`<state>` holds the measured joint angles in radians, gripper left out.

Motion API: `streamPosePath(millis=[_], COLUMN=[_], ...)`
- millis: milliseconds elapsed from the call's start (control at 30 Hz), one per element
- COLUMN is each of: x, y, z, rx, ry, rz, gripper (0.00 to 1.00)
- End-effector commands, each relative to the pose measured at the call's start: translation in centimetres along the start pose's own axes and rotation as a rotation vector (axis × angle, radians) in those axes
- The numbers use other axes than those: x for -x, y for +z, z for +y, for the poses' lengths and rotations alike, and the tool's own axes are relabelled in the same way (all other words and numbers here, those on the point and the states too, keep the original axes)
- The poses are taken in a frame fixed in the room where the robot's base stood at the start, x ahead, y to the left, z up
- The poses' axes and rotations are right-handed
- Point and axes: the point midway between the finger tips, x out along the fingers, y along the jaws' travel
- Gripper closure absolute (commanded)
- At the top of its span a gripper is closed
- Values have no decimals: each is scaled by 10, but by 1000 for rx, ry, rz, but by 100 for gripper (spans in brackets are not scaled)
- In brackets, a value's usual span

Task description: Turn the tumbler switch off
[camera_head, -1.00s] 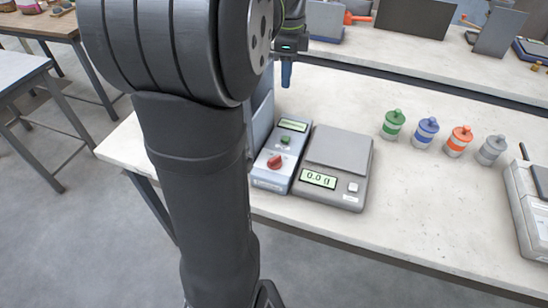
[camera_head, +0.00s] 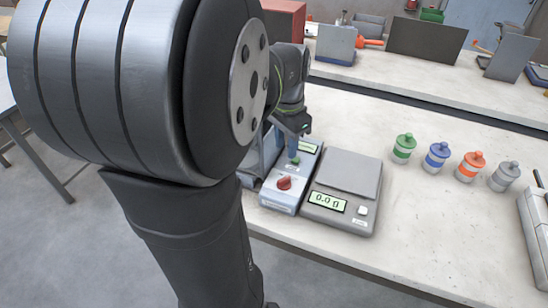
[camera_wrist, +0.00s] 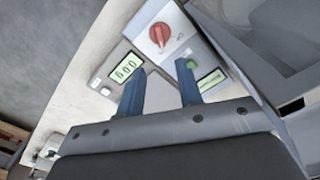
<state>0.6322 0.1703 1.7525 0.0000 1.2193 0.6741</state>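The switch is a red knob (camera_head: 284,183) on the front of a grey-blue control box (camera_head: 275,200). In the wrist view the red knob (camera_wrist: 159,34) lies beyond the fingertips, seen between them. A green button (camera_head: 295,160) and a small display (camera_head: 307,148) are farther back on the box. My gripper (camera_head: 291,150) is over the back part of the box, behind the knob. In the wrist view its two blue fingers (camera_wrist: 160,70) are apart with nothing between them. I cannot tell whether a finger touches the box.
A grey scale (camera_head: 348,172) reading 0.0 g stands close to the right of the box. Green (camera_head: 404,148), blue (camera_head: 437,157), orange (camera_head: 470,166) and grey (camera_head: 504,176) containers stand to the right. Bare tabletop (camera_head: 440,220) lies in front of them.

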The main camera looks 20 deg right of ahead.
Motion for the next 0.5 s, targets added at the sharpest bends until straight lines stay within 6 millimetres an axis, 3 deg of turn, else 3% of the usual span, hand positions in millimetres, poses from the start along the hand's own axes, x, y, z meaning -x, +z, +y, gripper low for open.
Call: streamPosePath(millis=[300, 500], x=[-71, -101], y=[0, 0], z=[0, 0], rx=[-1, -1], ry=[4, 2], rz=[-5, -2], gripper=[67, 67])
